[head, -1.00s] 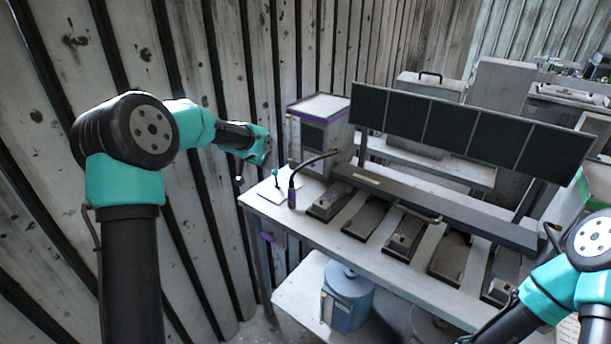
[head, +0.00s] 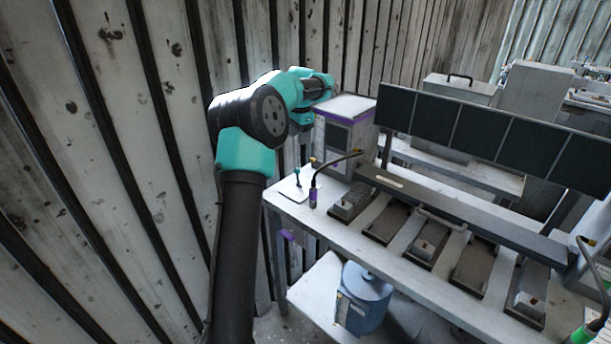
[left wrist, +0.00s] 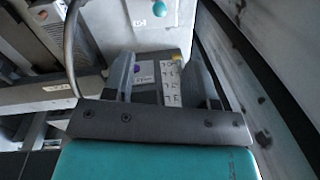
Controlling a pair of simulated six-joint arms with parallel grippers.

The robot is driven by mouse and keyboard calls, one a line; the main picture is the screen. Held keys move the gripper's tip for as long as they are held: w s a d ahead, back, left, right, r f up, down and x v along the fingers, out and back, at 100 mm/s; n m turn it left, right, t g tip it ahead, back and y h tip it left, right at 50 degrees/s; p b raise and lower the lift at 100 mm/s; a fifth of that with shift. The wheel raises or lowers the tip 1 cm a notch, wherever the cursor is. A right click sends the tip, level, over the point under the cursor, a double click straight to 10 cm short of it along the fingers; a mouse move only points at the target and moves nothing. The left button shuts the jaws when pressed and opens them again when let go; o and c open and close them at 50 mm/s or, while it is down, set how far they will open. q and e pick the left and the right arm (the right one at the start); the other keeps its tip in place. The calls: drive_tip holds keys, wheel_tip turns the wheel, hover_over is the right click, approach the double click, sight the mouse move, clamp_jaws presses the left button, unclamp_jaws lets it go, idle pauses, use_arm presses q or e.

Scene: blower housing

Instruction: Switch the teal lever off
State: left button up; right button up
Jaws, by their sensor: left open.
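The teal lever (head: 297,177) stands upright on a small white plate (head: 291,190) at the left end of the bench in the head view. In the left wrist view its round teal knob (left wrist: 158,11) shows at the top, above the white plate. My left gripper (left wrist: 165,80) is open, its two dark fingers apart and not touching the lever. In the head view the left hand (head: 318,88) is up by the purple-trimmed box, above and behind the lever; its fingers are hard to make out there. My right gripper is not in view.
A bent dark cable with a purple base (head: 313,196) stands just right of the lever. The purple-trimmed box (head: 345,135) is behind it. Several pedal-like blocks line the bench (head: 375,262), with dark panels (head: 480,138) above. A ribbed wall is left.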

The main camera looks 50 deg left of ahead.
sight(298, 177)
use_arm(q)
drive_tip(key=shift+f, duration=0.1)
drive_tip(key=f, duration=0.5)
drive_tip(key=a+f, duration=0.1)
drive_tip(key=f, duration=1.1)
drive_tip(key=shift+w+a+f, duration=0.1)
drive_tip(key=shift+w+a, duration=0.1)
drive_tip(key=shift+a, duration=0.1)
drive_tip(key=shift+c, duration=0.2)
clamp_jaws()
